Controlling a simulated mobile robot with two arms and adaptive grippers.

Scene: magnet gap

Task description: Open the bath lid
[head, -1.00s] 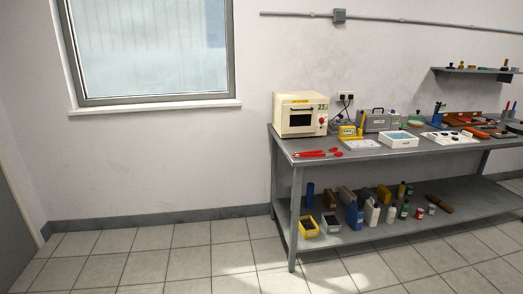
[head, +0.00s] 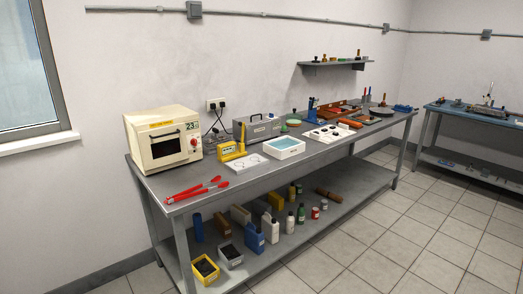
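A grey box-shaped unit with a dark handle on top (head: 257,127) stands on the grey workbench (head: 240,172), against the wall, right of the cream oven. It looks like the lidded bath, and its top looks closed. A white open tray with blue contents (head: 284,149) sits in front of it and to its right; no lid shows on this tray. Neither of my grippers is in view.
A cream oven (head: 163,138), red tongs (head: 196,190) and a yellow device (head: 231,152) are on the bench's left part. Bottles and bins fill the lower shelf. A second blue bench (head: 470,117) stands at the right. Tiled floor (head: 420,215) in front is clear.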

